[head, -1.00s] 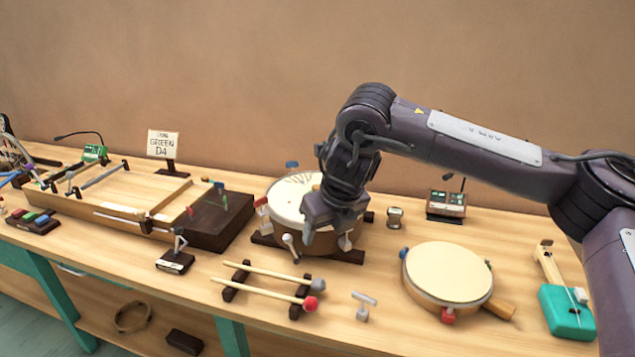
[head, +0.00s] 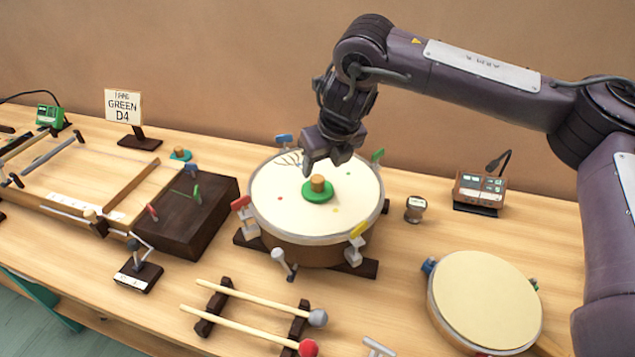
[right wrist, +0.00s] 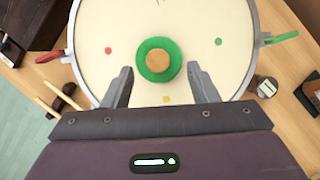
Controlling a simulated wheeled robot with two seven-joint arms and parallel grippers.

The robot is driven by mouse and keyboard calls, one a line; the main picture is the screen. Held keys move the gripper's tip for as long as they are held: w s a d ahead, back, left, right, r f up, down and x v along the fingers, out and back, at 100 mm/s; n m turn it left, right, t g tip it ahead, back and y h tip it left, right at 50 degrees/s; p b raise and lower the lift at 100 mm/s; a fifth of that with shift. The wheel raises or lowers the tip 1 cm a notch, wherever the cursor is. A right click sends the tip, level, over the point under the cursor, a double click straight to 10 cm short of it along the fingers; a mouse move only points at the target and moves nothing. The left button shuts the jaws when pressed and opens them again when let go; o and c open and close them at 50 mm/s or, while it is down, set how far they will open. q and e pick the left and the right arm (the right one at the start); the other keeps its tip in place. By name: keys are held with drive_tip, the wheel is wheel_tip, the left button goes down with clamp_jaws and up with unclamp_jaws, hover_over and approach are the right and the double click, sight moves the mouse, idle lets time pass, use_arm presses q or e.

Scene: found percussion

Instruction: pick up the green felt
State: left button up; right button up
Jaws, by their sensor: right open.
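The green felt (head: 318,192) is a round green disc with a tan wooden knob on top. It lies on the cream head of the drum (head: 278,205), near its middle. It also shows in the right wrist view (right wrist: 146,70), ahead of and between the fingers. My right gripper (head: 328,164) is above the drum, just behind and above the felt in the head view. It is open and empty, with its two fingers (right wrist: 160,88) apart in the right wrist view. My left gripper is not in view.
Colored clamps surround the drum rim, including a yellow one (head: 358,231). A dark block (head: 185,222) stands left, a frame drum (head: 485,300) right. Two mallets (head: 255,300) lie on a rack in front. A sign (head: 123,107) reads "GREEN D4".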

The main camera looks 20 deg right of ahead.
sight(319, 179)
drive_tip(key=x, duration=0.4)
drive_tip(key=shift+s+a+f+p, duration=0.1)
drive_tip(key=shift+s+f+p, duration=0.1)
drive_tip(key=shift+f+p, duration=0.25)
drive_tip(key=shift+w+f, duration=0.1)
drive_tip(key=shift+f, duration=0.15)
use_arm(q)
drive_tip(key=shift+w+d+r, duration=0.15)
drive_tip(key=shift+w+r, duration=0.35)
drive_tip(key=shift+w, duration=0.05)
use_arm(e)
drive_tip(key=c, duration=1)
